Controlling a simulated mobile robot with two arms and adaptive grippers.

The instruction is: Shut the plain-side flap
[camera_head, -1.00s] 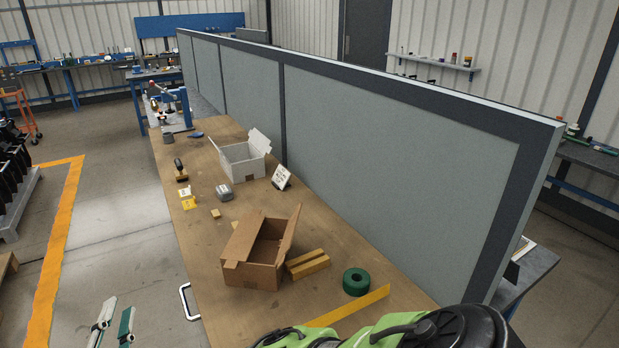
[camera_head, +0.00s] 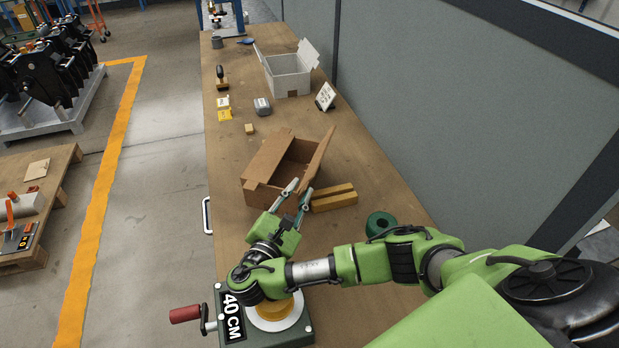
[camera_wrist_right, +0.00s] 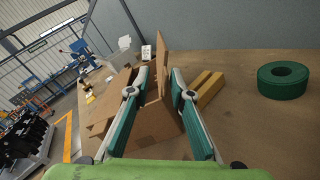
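The brown cardboard box (camera_head: 262,197) stands on the workbench. Its right long flap (camera_head: 321,156) stands up and leans outward; it also rises beyond the fingers in the right wrist view (camera_wrist_right: 163,66). A left-side flap (camera_head: 268,156) slants up over the box's left part, and a small flap (camera_head: 251,184) sticks out at the near left corner. I cannot tell which side is the plain one. My right gripper (camera_head: 295,192) is open and empty at the box's near right end, its fingers (camera_wrist_right: 156,92) apart; contact is unclear. My left gripper is out of view.
Yellow-brown blocks (camera_head: 334,198) lie right of the box, with a green tape roll (camera_head: 380,224) nearby. A crank-handled device (camera_head: 232,314) sits at the near end. A white box (camera_head: 290,85) and a sign (camera_head: 325,96) stand farther back. A grey partition (camera_head: 430,110) bounds the right.

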